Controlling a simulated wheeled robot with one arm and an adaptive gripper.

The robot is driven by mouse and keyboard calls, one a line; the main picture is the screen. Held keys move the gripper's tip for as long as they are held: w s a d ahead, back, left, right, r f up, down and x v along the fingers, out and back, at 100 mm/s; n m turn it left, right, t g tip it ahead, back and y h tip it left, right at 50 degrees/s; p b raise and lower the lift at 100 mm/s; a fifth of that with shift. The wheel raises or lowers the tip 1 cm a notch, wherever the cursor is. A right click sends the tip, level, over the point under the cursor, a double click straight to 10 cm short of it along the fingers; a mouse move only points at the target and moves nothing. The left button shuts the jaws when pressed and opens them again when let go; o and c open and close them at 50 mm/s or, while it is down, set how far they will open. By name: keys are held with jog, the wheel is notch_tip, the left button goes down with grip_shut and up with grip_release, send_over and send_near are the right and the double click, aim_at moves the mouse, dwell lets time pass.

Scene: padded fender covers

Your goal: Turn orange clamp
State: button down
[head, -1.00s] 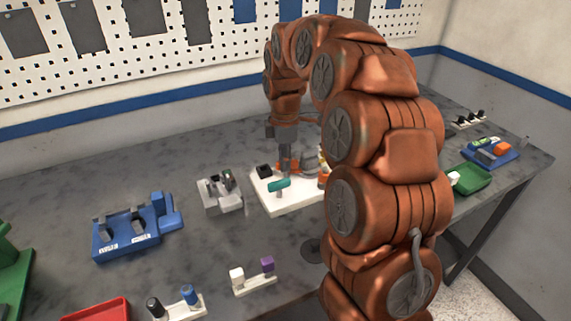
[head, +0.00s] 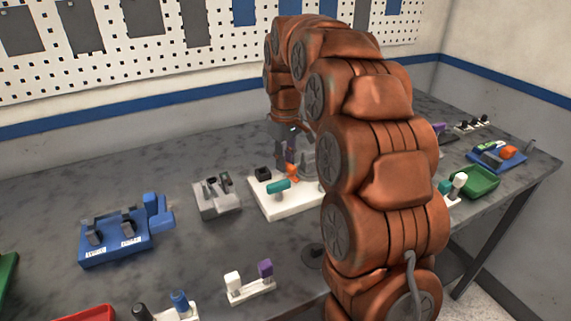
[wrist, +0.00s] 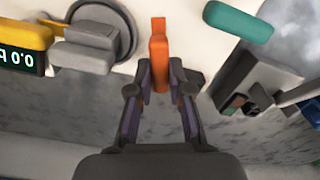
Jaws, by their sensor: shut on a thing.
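The orange clamp (wrist: 158,66) sits on a white board and shows between my fingers in the wrist view. In the head view the orange clamp (head: 292,173) is partly hidden behind my arm and gripper. My gripper (wrist: 160,80) is shut on the orange clamp, one finger on each side. It points down at the board in the head view (head: 290,158). The white board (head: 285,206) also carries a teal handle (head: 279,186) and a black block (head: 263,174). The teal handle shows at the upper right of the wrist view (wrist: 238,20).
A grey round fixture (wrist: 100,30) and a yellow part with a display (wrist: 20,50) stand left of the clamp in the wrist view. A grey metal fixture (head: 215,198) stands left of the board. A blue holder (head: 125,238) lies farther left, a green tray (head: 478,182) right.

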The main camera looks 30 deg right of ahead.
jog(key=m+b, duration=0.1)
jog(key=m, duration=0.2)
jog(key=shift+d+m, duration=0.15)
jog(key=shift+m, duration=0.15)
dwell(0.3)
jog(key=c, duration=1.1)
grip_release()
jog(key=shift+r, duration=3.75)
